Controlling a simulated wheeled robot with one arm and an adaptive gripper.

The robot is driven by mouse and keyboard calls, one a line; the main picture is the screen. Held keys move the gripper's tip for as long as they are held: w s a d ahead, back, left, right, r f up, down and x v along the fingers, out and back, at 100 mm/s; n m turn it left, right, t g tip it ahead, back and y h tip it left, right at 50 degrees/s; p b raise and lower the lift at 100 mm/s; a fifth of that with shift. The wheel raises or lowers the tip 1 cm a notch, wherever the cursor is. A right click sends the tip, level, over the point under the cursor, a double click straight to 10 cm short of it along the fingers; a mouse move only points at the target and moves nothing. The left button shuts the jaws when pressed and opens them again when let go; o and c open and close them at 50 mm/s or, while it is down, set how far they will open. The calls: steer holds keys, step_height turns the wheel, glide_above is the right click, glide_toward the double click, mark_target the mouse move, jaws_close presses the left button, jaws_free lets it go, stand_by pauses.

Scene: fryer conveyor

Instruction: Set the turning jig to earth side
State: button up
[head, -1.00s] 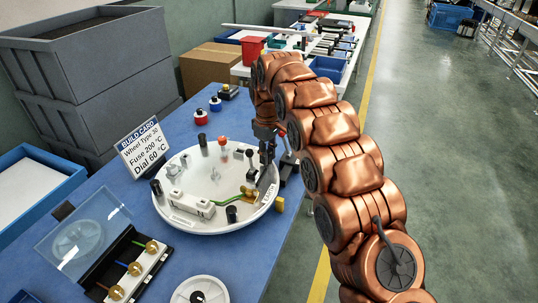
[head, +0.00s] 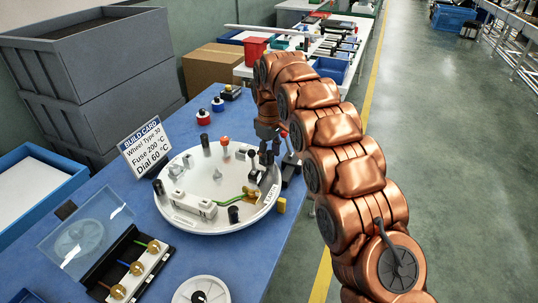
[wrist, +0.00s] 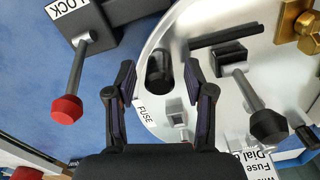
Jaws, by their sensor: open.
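The turning jig is a round white disc (head: 215,222) with parts on its top, lying on the blue bench. In the wrist view a "FUSE" label (wrist: 147,111) shows on its rim. My gripper (head: 268,158) hangs over the disc's far right edge. In the wrist view my gripper (wrist: 160,80) is open and empty, its fingers either side of a dark round post or hole (wrist: 160,68). A black-knobbed lever (wrist: 266,125) stands to the right. A red-knobbed lever (wrist: 67,108) on a block marked "LOCK" (wrist: 70,6) stands to the left, off the disc.
The build card (head: 146,148) stands behind the disc's left side. An open case with brass-ended parts (head: 118,290) and a white round piece (head: 200,291) are in front. Grey crates (head: 95,75) stand at the back left.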

step_height(320, 180, up, 6)
steer(key=shift+w+f, duration=0.1)
steer(key=shift+r, duration=0.65)
